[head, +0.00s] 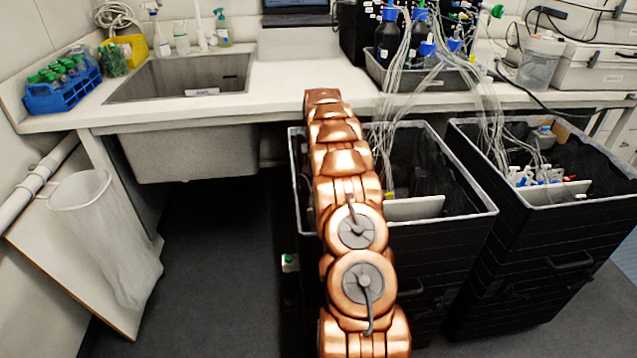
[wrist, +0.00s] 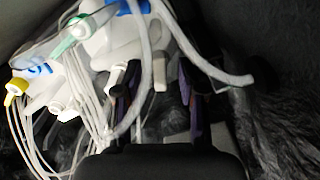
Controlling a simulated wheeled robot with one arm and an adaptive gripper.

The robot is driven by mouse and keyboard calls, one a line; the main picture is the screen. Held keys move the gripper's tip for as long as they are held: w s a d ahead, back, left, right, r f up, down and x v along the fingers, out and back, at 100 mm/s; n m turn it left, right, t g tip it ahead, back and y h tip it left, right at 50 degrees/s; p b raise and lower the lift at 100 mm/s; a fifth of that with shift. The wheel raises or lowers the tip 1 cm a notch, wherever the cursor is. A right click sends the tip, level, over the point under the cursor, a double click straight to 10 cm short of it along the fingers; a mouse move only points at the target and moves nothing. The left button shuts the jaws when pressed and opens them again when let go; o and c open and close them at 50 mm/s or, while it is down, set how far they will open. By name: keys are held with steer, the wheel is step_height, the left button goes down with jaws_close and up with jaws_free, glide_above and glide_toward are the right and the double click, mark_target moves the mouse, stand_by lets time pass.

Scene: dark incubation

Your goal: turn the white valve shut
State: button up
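In the wrist view, my gripper (wrist: 155,92) shows two dark fingers standing apart, with a gap between them. A white stub (wrist: 160,76) appears in line with this gap, just beyond the fingertips; contact cannot be told. It seems to belong to the white fittings (wrist: 112,42) above, and I cannot tell for sure that it is the valve's handle. Another white stub (wrist: 116,74) is by the left finger. In the head view my copper arm reaches to the left black bin (head: 462,258), and my gripper is hidden.
White tubes (wrist: 72,92) hang left of my gripper, and a thick one (wrist: 205,62) crosses above the right finger. Blue, green and yellow fittings sit at upper left. A second black bin (head: 560,245) stands right.

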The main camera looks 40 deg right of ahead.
step_height(320, 180, up, 12)
stand_by(0.6)
steer(key=shift+f, duration=0.1)
steer(key=f+n, duration=0.1)
steer(key=n, duration=0.8)
steer(key=n+b, duration=0.1)
steer(key=n, duration=0.8)
steer(key=f+n+b, duration=0.1)
steer(key=n, duration=0.7)
steer(key=shift+w+d+f+n, duration=0.1)
steer(key=shift+d+f+n, duration=0.2)
steer(key=shift+f+n, duration=0.1)
steer(key=n, duration=0.5)
steer(key=shift+a+f+b, duration=0.1)
steer(key=shift+f+b, duration=0.2)
steer(key=shift+b, duration=0.05)
steer(key=n, duration=0.4)
steer(key=shift+a+f, duration=0.1)
steer(key=shift+f, duration=4)
